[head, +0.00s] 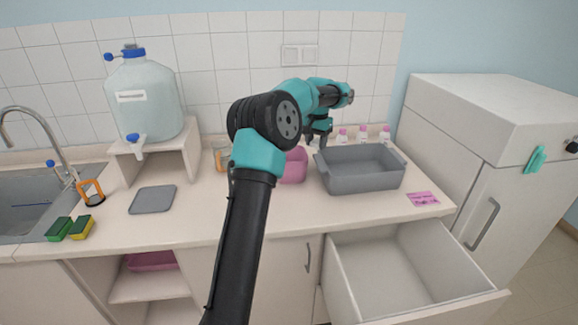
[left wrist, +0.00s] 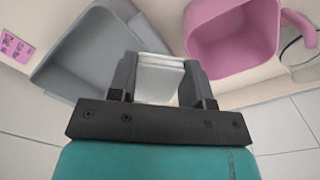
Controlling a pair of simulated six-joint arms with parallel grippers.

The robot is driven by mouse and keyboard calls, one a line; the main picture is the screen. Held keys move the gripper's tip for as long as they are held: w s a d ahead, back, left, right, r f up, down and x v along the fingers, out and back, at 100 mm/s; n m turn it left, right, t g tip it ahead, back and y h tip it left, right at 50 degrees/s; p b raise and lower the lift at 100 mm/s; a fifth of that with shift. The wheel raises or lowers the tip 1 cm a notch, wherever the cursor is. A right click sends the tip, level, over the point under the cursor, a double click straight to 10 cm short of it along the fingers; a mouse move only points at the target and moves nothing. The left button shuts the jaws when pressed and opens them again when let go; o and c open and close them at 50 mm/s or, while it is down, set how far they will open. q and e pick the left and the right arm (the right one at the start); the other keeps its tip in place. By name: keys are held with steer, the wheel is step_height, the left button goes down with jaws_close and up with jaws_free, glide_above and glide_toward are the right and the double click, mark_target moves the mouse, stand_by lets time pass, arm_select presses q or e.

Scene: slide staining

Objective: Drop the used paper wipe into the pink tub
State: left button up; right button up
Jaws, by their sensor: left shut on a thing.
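My left gripper (head: 318,132) hangs over the back of the counter, above and behind the gap between the pink tub and the grey bin. In the left wrist view my left gripper (left wrist: 160,85) is shut on a pale grey-white folded piece, which looks like the paper wipe (left wrist: 158,75). The pink tub (head: 293,167) stands on the counter, partly hidden by my arm in the head view. In the left wrist view the pink tub (left wrist: 235,50) is open-topped, to the upper right of the fingers, apart from the wipe. My right gripper is not in view.
A grey bin (head: 360,180) stands just right of the pink tub, with small pink-capped bottles (head: 363,133) behind it. A drawer (head: 400,270) is open below. A water jug (head: 147,97) on a stand (head: 182,150) and a grey mat (head: 153,199) are at left.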

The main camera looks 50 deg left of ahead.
arm_select(q)
glide_toward(290, 165)
steer(key=w+a, duration=0.2)
steer(key=a, duration=0.4)
steer(key=shift+s+d+f+n, duration=0.1)
steer(key=shift+d+n, duration=0.15)
steer(key=shift+n, duration=0.15)
steer(key=shift+f, duration=0.1)
steer(key=shift+f, duration=2.95)
steer(key=o, duration=1)
steer(key=shift+c, duration=0.2)
steer(key=shift+r, duration=0.1)
